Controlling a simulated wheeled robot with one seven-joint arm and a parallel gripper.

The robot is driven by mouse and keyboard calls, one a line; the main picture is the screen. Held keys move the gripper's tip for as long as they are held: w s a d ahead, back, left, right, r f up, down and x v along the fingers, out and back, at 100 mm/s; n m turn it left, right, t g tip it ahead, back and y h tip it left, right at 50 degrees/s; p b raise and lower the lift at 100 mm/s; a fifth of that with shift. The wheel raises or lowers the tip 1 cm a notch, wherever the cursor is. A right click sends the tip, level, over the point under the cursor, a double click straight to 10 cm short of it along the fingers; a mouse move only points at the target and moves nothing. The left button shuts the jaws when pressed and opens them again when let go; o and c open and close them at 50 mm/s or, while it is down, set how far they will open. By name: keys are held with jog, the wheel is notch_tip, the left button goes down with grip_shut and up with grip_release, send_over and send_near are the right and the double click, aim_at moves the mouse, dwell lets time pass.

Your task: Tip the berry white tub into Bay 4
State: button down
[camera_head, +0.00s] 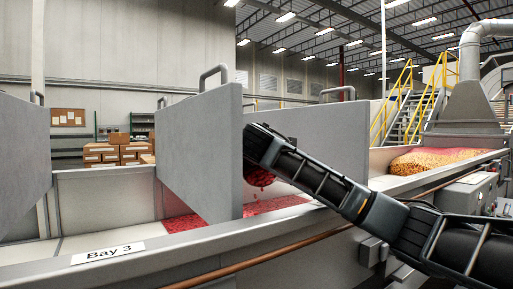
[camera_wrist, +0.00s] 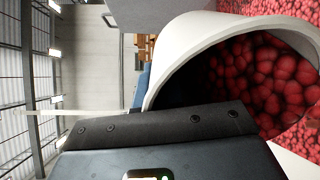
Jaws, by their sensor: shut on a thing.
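My gripper (camera_head: 262,145) is over the trough, just right of a grey divider. In the wrist view, its dark jaw (camera_wrist: 165,125) is shut on the white tub (camera_wrist: 215,32), which is strongly tilted. Red berry-like candies (camera_wrist: 265,85) fill much of the tub's inside. In the head view the tub is hidden behind my gripper, and a cluster of red candies (camera_head: 258,178) hangs in the air below it. Red candies (camera_head: 275,204) lie in the bay beneath. That bay's label is not visible; the bay to the left is labelled Bay 3 (camera_head: 107,252).
Tall grey dividers with handles stand close by: one left of my gripper (camera_head: 200,150), one behind it (camera_head: 320,135). Some red (camera_head: 180,224) shows at the left divider's foot. Orange candies (camera_head: 430,161) lie farther right. A copper-coloured pipe (camera_head: 255,262) runs along the trough's front.

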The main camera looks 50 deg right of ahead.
jog(key=shift+f, duration=0.1)
jog(key=shift+s+a+b, duration=0.15)
jog(key=shift+a+b, duration=0.05)
jog(key=shift+b, duration=0.5)
jog(key=shift+s+a+h+b, duration=0.1)
jog(key=shift+h+b, duration=0.2)
jog(key=shift+b, duration=0.05)
jog(key=shift+s+a+r+t, duration=0.15)
jog(key=shift+s+r+t, duration=0.05)
jog(key=shift+r+t, duration=0.2)
jog(key=shift+f+b, duration=0.1)
jog(key=shift+b, duration=0.35)
